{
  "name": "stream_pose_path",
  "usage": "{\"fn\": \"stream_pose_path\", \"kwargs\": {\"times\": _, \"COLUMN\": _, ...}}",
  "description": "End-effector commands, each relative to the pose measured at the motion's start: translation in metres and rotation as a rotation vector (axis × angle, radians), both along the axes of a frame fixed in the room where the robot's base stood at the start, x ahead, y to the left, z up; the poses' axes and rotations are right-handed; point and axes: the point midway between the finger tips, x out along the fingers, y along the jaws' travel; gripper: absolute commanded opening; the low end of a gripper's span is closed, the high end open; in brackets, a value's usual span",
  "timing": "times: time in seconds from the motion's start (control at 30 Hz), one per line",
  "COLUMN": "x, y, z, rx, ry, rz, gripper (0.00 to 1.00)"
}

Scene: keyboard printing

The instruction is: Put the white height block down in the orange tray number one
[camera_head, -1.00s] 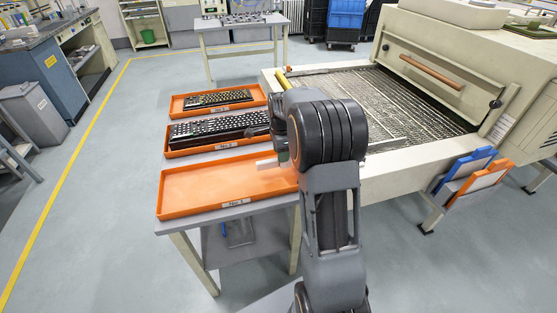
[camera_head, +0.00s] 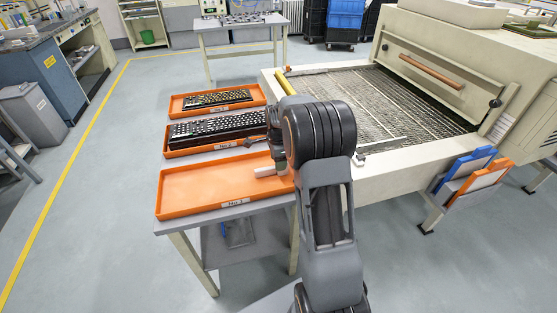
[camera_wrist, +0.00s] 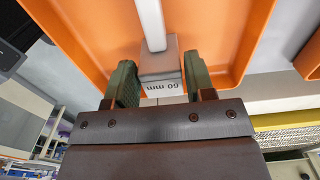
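The white height block (camera_head: 268,171) shows at the right part of this tray, partly hidden by my gripper (camera_head: 277,160). In the wrist view the block (camera_wrist: 160,62) has a pale bar and a grey end marked 60 mm. The orange tray floor (camera_wrist: 95,35) lies behind the block. I cannot tell whether the block touches the floor.
Two more orange trays hold black keyboards: the middle one (camera_head: 215,129) and the far one (camera_head: 217,99). The printing machine (camera_head: 400,110) with its mesh bed stands at the right of the table.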

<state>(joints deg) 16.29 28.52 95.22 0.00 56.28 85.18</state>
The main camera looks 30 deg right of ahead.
Motion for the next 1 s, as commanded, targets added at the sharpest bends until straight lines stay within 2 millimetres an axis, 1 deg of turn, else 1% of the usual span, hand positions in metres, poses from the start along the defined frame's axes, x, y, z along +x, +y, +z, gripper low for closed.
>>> {"fn": "stream_pose_path", "kwargs": {"times": 0.03, "x": 0.0, "y": 0.0, "z": 0.0, "rx": 0.0, "ry": 0.0, "rz": 0.0, "gripper": 0.54}}
{"fn": "stream_pose_path", "kwargs": {"times": 0.17, "x": 0.0, "y": 0.0, "z": 0.0, "rx": 0.0, "ry": 0.0, "rz": 0.0, "gripper": 0.67}}
{"fn": "stream_pose_path", "kwargs": {"times": 0.4, "x": 0.0, "y": 0.0, "z": 0.001, "rx": 0.0, "ry": 0.0, "rz": 0.0, "gripper": 0.67}}
{"fn": "stream_pose_path", "kwargs": {"times": 0.53, "x": 0.0, "y": 0.0, "z": 0.01, "rx": -0.001, "ry": -0.003, "rz": 0.0, "gripper": 0.67}}
{"fn": "stream_pose_path", "kwargs": {"times": 0.67, "x": 0.001, "y": 0.0, "z": 0.031, "rx": -0.001, "ry": -0.005, "rz": 0.0, "gripper": 0.67}}
{"fn": "stream_pose_path", "kwargs": {"times": 0.9, "x": 0.001, "y": 0.0, "z": 0.078, "rx": -0.001, "ry": -0.004, "rz": 0.0, "gripper": 0.67}}
{"fn": "stream_pose_path", "kwargs": {"times": 1.0, "x": 0.001, "y": 0.0, "z": 0.094, "rx": -0.001, "ry": -0.004, "rz": 0.0, "gripper": 0.67}}
